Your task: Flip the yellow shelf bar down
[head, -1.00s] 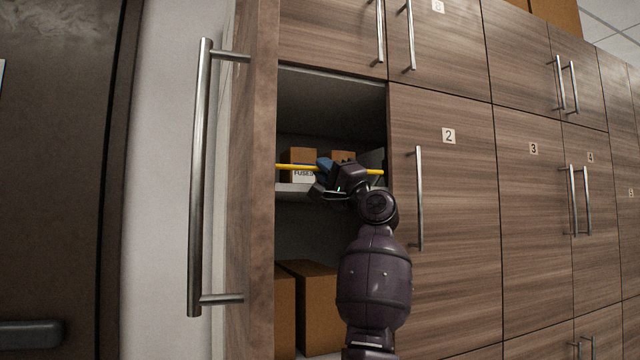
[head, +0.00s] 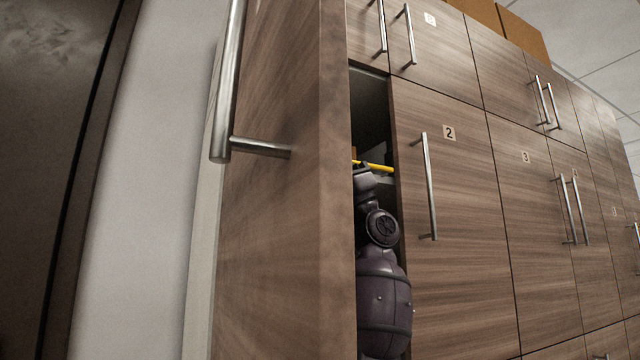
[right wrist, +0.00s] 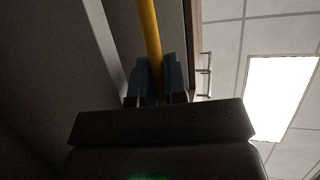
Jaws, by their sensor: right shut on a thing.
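The yellow shelf bar (head: 376,166) crosses the narrow visible gap of the open cabinet in the head view. In the right wrist view the bar (right wrist: 148,28) runs down between the two blue-grey fingers of my right gripper (right wrist: 158,78), which is shut on it. In the head view the open wooden door (head: 285,220) hides the left part of the bar and most of my right gripper. My left gripper is not in view.
The open door with its long metal handle (head: 228,80) stands close in front of me. Closed cabinet 2 (head: 455,230) and other closed doors with handles are to the right. A grey-white wall (head: 150,180) is at the left.

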